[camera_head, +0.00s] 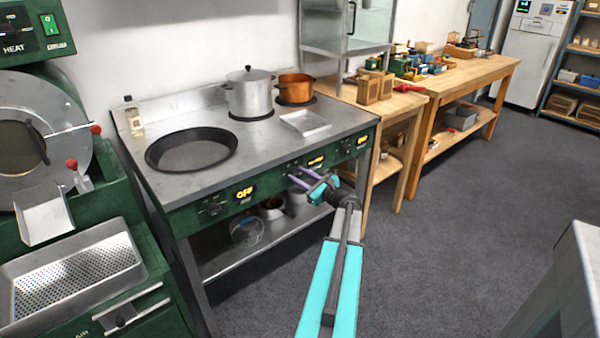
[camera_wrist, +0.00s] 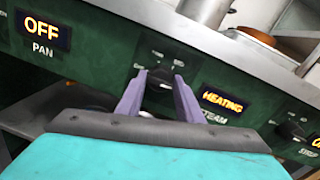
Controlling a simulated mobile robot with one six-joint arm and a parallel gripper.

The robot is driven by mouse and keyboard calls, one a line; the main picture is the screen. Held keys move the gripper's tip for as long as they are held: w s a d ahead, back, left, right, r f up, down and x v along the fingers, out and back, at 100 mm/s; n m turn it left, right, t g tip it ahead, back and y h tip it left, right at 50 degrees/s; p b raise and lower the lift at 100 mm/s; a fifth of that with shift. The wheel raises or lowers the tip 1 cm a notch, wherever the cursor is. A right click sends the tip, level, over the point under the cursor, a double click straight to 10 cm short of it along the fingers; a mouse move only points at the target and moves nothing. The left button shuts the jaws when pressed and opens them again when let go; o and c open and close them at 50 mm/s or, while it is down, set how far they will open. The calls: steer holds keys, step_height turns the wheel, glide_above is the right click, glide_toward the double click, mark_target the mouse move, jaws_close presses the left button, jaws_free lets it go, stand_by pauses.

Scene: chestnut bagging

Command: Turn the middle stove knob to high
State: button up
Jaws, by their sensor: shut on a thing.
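The middle stove knob (camera_wrist: 160,75) is a dark knob on the green front panel, left of a lit display reading HEATING above the label STEAM (camera_wrist: 222,103). My gripper (camera_wrist: 159,82) has its two purple fingers on either side of this knob and is shut on it. In the head view my gripper (camera_head: 296,174) reaches the front panel of the stove (camera_head: 225,197), and its fingers partly hide the knob. The left knob (camera_head: 212,208) sits beside a display reading OFF, labelled PAN. The right knob (camera_wrist: 292,130) is beside another lit display, only partly in the wrist view.
On the stovetop are a black pan (camera_head: 191,149), a steel lidded pot (camera_head: 249,93), a copper pot (camera_head: 295,88) and a small tray (camera_head: 305,123). A green roaster (camera_head: 60,200) stands left. Wooden benches (camera_head: 460,78) run to the right. The grey floor (camera_head: 440,250) in front is clear.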

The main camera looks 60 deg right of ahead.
steer(key=shift+s+d+r+m, duration=0.15)
steer(key=shift+d+m, duration=0.1)
steer(key=shift+m, duration=0.15)
steer(key=o, duration=0.8)
steer(key=shift+o, duration=1)
steer(key=shift+a, duration=0.1)
steer(key=v, duration=1.3)
steer(key=shift+s+b, duration=0.35)
